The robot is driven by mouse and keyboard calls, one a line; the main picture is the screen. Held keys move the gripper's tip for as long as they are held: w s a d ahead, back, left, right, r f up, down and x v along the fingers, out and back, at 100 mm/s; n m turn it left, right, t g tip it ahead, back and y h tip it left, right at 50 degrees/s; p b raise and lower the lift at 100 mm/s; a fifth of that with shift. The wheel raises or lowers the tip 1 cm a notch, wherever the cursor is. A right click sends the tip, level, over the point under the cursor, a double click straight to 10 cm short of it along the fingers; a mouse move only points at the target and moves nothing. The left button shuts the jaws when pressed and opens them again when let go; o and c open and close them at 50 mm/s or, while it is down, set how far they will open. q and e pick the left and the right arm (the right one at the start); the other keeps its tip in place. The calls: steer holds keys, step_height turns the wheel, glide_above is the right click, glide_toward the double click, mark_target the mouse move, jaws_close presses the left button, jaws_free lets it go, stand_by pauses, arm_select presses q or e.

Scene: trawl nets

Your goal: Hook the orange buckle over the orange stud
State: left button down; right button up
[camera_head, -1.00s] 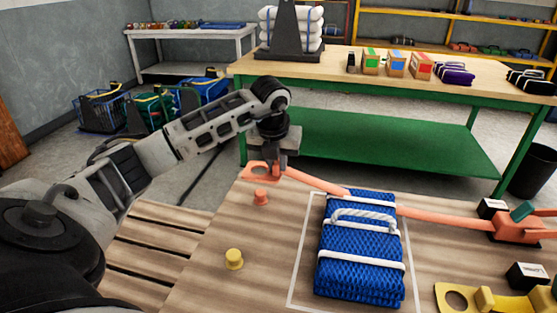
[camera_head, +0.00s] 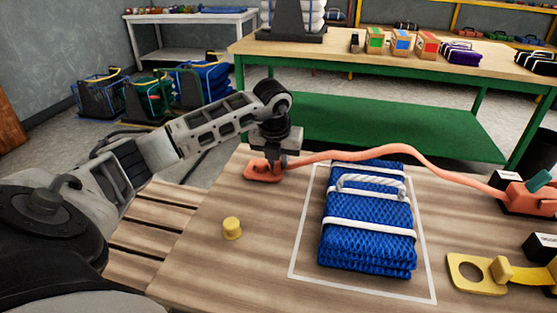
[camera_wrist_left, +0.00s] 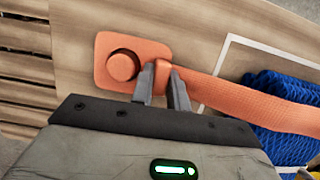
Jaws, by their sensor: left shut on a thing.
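The orange buckle (camera_head: 262,174) is a flat plate with a round hole, at the table's far left corner. In the left wrist view the orange stud (camera_wrist_left: 122,66) shows inside the hole of the buckle (camera_wrist_left: 157,50), with the plate around it. Whether the plate lies fully down on the table is hard to tell. My left gripper (camera_head: 280,165) is shut on the buckle's strap end; its fingers (camera_wrist_left: 163,86) straddle it in the wrist view. The orange strap (camera_head: 400,158) runs from the buckle across the blue net's far end, bowed and slack. My right gripper is out of view.
The folded blue net (camera_head: 368,240) lies inside a white outline. A yellow stud (camera_head: 232,228) stands to its left, and a yellow buckle (camera_head: 475,275) lies at the right. An orange ratchet (camera_head: 532,195) sits at the right edge. The table's left front is clear.

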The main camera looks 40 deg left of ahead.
arm_select(q)
steer(key=c, duration=1.3)
jaws_free()
steer(key=shift+p+v, duration=0.55)
steer(key=shift+v, duration=7.45)
steer(key=shift+w+r, duration=0.1)
